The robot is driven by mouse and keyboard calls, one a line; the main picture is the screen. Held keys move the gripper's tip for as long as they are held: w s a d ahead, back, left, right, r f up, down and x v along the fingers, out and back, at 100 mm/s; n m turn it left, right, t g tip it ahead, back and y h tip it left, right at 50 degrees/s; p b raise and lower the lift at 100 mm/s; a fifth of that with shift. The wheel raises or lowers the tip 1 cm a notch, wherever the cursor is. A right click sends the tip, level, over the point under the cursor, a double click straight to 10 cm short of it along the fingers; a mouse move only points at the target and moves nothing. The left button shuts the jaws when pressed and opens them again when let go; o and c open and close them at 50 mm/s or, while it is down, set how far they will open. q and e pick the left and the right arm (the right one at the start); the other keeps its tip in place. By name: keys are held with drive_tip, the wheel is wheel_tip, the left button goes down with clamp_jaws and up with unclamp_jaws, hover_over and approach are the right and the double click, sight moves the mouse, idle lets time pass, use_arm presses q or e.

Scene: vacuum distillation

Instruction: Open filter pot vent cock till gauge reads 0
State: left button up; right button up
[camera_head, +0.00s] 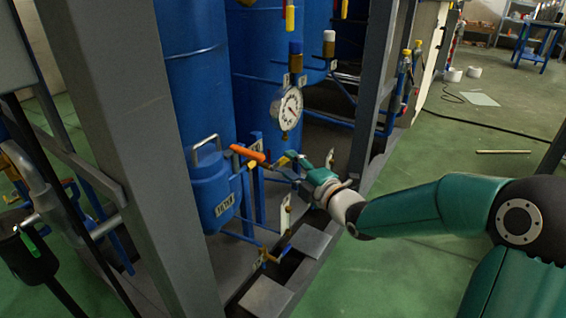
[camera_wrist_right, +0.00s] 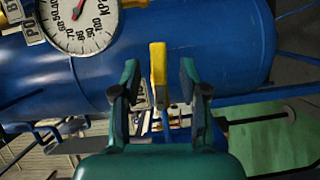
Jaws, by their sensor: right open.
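The filter pot, a small blue vessel (camera_head: 208,192) with a grey loop handle and a label, stands left of my right gripper in the head view. A yellow lever (camera_wrist_right: 158,75), which looks like the vent cock handle, stands between the fingers of my right gripper (camera_wrist_right: 159,82) in the wrist view. The fingers are open, with a gap on each side of it. In the head view the right gripper (camera_head: 296,160) is near the pot's pipework. The round white gauge (camera_head: 289,108) is above it; its needle is too small to read. My left gripper is out of view.
An orange handle (camera_head: 246,153) is just left of the gripper. A grey post (camera_head: 125,130) fills the left foreground. Tall blue tanks (camera_head: 195,80) stand behind, and a lower valve (camera_head: 268,257) sits below. Green floor (camera_head: 430,240) is open at the right.

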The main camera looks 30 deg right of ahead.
sight(286, 161)
drive_tip(key=shift+w, duration=1.7)
